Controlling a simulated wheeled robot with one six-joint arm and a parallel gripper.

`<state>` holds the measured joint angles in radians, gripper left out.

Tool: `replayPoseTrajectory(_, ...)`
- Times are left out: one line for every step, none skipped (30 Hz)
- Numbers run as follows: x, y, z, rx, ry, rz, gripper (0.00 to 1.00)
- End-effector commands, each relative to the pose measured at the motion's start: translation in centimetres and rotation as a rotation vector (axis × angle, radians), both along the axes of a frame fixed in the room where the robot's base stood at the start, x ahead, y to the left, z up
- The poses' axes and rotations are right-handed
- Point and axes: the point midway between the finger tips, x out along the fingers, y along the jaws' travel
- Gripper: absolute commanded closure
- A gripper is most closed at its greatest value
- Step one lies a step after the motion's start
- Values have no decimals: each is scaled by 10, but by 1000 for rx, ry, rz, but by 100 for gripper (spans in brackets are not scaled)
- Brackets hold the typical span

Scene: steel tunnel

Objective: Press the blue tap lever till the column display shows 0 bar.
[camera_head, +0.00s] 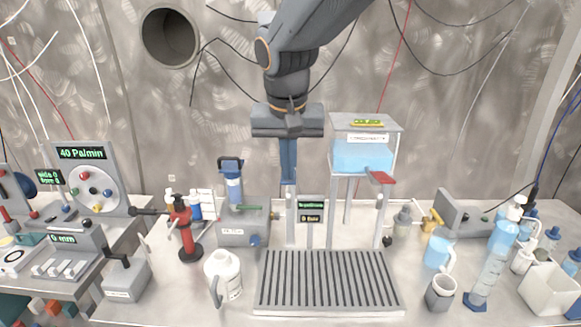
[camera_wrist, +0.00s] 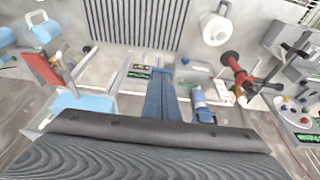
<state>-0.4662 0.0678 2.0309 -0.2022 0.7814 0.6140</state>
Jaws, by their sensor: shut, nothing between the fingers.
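My gripper (camera_head: 288,182) hangs with its long blue fingers together and empty, pointing down at the left post of the column stand. In the wrist view the fingertips (camera_wrist: 161,76) are close beside the column display. The column display (camera_head: 310,210) is a dark panel with green text between two pale posts; its lower line looks like 0 bar, but it is small. It also shows in the wrist view (camera_wrist: 139,72). A small blue part (camera_head: 255,240) sits on the front of a grey box, left of the display; I cannot tell whether it is the tap lever.
A slatted grey drain tray (camera_head: 328,282) lies in front. A raised tank of blue liquid (camera_head: 362,155) with a red lever (camera_head: 381,177) stands right of my gripper. A blue-topped pump (camera_head: 232,180), red stand (camera_head: 182,228) and white jug (camera_head: 223,275) stand left.

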Motion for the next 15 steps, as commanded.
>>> replayPoseTrajectory(0,0,-1,0,1,0,100)
replayPoseTrajectory(0,0,-1,0,1,0,100)
replayPoseTrajectory(0,0,-1,0,1,0,100)
replayPoseTrajectory(0,0,-1,0,1,0,100)
replayPoseTrajectory(0,0,-1,0,1,0,100)
replayPoseTrajectory(0,0,-1,0,1,0,100)
replayPoseTrajectory(0,0,-1,0,1,0,100)
replayPoseTrajectory(0,0,0,0,1,0,100)
replayPoseTrajectory(0,0,1,0,1,0,100)
replayPoseTrajectory(0,0,2,0,1,0,100)
replayPoseTrajectory(0,0,3,0,1,0,100)
replayPoseTrajectory(0,0,6,0,1,-1,100)
replayPoseTrajectory(1,0,8,0,0,-1,100)
replayPoseTrajectory(1,0,11,0,0,-1,100)
replayPoseTrajectory(1,0,16,0,0,-1,100)
